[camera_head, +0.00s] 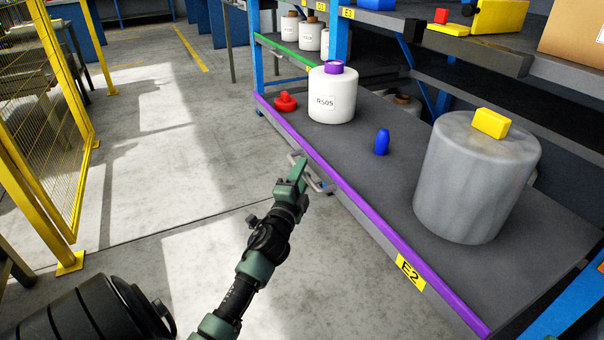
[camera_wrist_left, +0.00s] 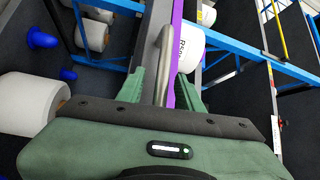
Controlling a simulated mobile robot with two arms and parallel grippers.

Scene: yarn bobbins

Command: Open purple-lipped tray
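The purple-lipped tray is a dark grey shelf tray with a purple front lip (camera_head: 375,220) and a yellow E2 label (camera_head: 410,272). A grey metal bar handle (camera_head: 326,185) sits on its front, below the lip. My left gripper (camera_head: 297,165) is at this handle, partly covering it. In the left wrist view the green fingers (camera_wrist_left: 162,88) stand apart, with the handle (camera_wrist_left: 164,62) running between them and gaps visible beside it. The purple lip (camera_wrist_left: 177,30) shows just behind the handle. My right gripper is in neither view.
On the tray stand a large grey cylinder (camera_head: 470,185) with a yellow block (camera_head: 490,123), a white R505 bobbin (camera_head: 331,100), a blue piece (camera_head: 382,142) and a red piece (camera_head: 285,102). A yellow fence (camera_head: 45,130) is at left. The floor between is clear.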

